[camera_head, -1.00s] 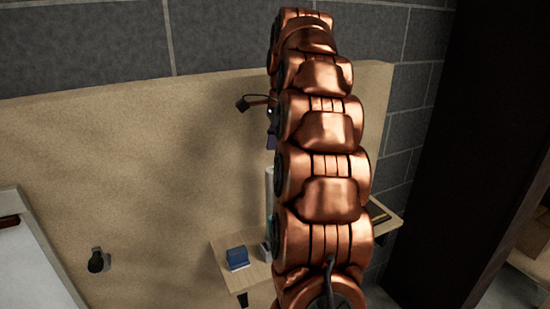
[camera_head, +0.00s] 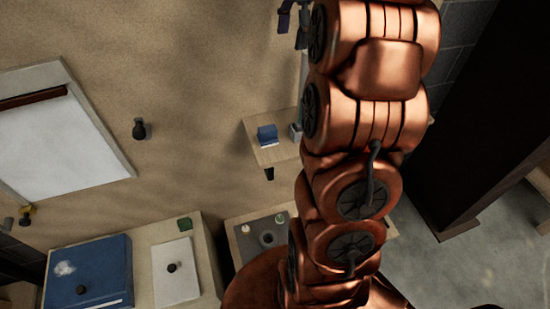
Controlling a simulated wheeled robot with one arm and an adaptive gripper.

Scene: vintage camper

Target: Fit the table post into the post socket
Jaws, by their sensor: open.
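My gripper is not in view; my copper arm fills the centre right, and its far end runs out of the top of the picture. I cannot make out the table post for certain. A pale upright piece (camera_head: 305,72) shows partly behind my arm, above the small wall shelf, but I cannot tell what it is. A grey ring with a dark middle (camera_head: 267,239) lies on a low wooden top left of my arm. It may be the post socket, but I cannot tell.
A blue box (camera_head: 267,134) sits on a wooden wall shelf (camera_head: 268,156). A blue panel (camera_head: 88,272) and a white panel (camera_head: 175,270) top a cabinet at lower left. A dark upright panel (camera_head: 470,120) stands right. Bare grey floor (camera_head: 465,268) shows at lower right.

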